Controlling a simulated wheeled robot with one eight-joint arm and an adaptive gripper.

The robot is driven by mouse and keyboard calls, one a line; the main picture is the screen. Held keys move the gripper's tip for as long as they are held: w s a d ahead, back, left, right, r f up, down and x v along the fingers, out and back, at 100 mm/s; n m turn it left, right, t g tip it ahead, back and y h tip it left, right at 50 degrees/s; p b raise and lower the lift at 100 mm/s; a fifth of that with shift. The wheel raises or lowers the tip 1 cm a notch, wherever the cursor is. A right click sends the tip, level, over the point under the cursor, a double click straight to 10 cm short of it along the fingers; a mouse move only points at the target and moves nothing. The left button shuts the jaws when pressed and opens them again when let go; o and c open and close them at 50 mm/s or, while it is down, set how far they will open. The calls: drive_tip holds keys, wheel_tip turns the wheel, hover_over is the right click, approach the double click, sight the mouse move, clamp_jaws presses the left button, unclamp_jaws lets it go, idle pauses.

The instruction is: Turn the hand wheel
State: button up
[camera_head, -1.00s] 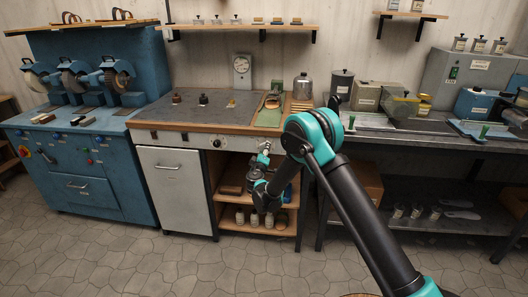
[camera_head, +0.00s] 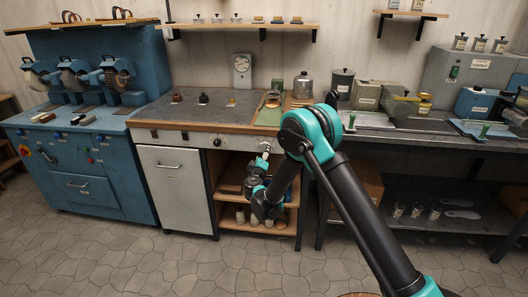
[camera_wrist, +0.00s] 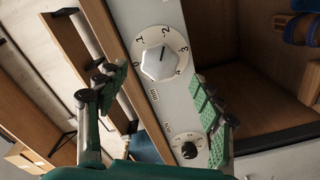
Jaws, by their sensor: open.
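No spoked hand wheel shows clearly. In the wrist view a white hexagonal knob (camera_wrist: 159,63) sits on a round numbered dial on a pale panel (camera_wrist: 174,105). My gripper (camera_wrist: 162,88) is open, with one green finger on each side of the knob in the picture. I cannot tell how far the fingertips are from the panel, and no contact shows. In the head view my gripper (camera_head: 263,160) is small, at the front of the middle bench, partly hidden by my arm.
A smaller black knob (camera_wrist: 189,150) sits lower on the panel in the wrist view. The wooden bench edge (camera_wrist: 135,75) runs beside the panel. In the head view, an open shelf (camera_head: 232,190) with jars lies below, and a white cabinet (camera_head: 174,188) stands left. The floor in front is clear.

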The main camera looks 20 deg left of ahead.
drive_tip(key=v, duration=0.8)
drive_tip(key=shift+w, duration=0.1)
drive_tip(key=w+d+r+m+g+h, duration=0.1)
drive_tip(key=w+d+r+m+h, duration=0.15)
drive_tip(key=d, duration=0.75)
drive_tip(key=w+d+r+m+g+h, duration=0.2)
drive_tip(key=w+d+r+h, duration=0.15)
drive_tip(key=d, duration=0.65)
drive_tip(key=s+d+m+g+h, duration=0.2)
drive_tip(key=s+d+m+g, duration=0.15)
drive_tip(key=d, duration=1.45)
drive_tip(key=s+d+m+g, duration=0.3)
drive_tip(key=s+d, duration=0.4)
drive_tip(key=d, duration=0.3)
drive_tip(key=s+d+f+m+g+y, duration=0.1)
drive_tip(key=s+d+f+g, duration=0.1)
drive_tip(key=s, duration=0.9)
drive_tip(key=s+d+f+m+g+y, duration=0.1)
drive_tip(key=s+d, duration=0.4)
drive_tip(key=s, duration=0.6)
drive_tip(key=shift+s+d+f+m+g+y, duration=0.25)
drive_tip(key=shift+s+f+m+g+y, duration=0.1)
drive_tip(key=shift+f+m+y, duration=0.45)
